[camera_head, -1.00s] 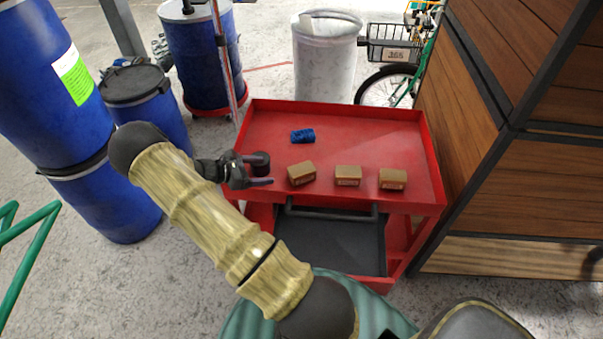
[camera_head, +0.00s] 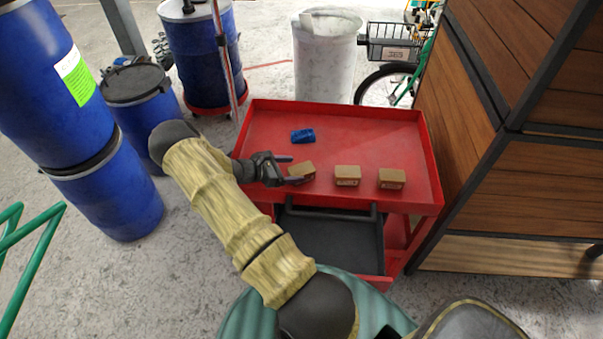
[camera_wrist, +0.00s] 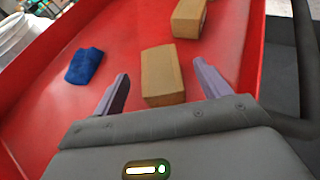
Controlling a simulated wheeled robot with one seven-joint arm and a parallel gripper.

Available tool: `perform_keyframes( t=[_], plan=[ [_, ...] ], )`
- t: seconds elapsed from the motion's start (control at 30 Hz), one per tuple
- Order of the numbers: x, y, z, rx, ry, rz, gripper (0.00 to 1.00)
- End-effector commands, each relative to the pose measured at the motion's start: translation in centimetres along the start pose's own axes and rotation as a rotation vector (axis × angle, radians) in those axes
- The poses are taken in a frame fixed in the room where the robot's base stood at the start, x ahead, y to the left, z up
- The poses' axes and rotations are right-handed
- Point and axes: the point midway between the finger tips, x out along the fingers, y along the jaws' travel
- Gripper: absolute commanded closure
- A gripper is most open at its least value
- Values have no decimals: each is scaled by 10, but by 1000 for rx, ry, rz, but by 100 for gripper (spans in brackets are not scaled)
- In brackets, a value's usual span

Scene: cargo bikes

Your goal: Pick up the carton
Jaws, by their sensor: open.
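Three similar small brown cartons stand in a row near the front edge of the red cart's top: a left carton (camera_head: 304,171), a middle carton (camera_head: 348,175) and a right carton (camera_head: 392,178). My gripper (camera_head: 290,169) is open at the left carton, coming from the left. In the wrist view, this left carton (camera_wrist: 162,72) stands between and beyond the two spread fingers, with a gap on each side. A second carton (camera_wrist: 188,18) shows behind it. In the head view, the fingers hide part of the left carton.
The red cart top (camera_head: 365,130) has raised rims and free room at the back. A blue item (camera_head: 302,136) lies behind the left carton, also in the wrist view (camera_wrist: 84,66). A wooden-panelled unit (camera_head: 510,200) stands right of the cart; blue barrels (camera_head: 107,205) stand left.

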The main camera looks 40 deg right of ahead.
Motion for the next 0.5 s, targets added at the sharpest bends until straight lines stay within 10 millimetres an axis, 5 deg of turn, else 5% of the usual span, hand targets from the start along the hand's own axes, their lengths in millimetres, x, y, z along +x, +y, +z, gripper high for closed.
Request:
perform_keyframes(
  t=[0.5],
  plan=[
    [52,1,3,-1,0,0,25]
  ],
)
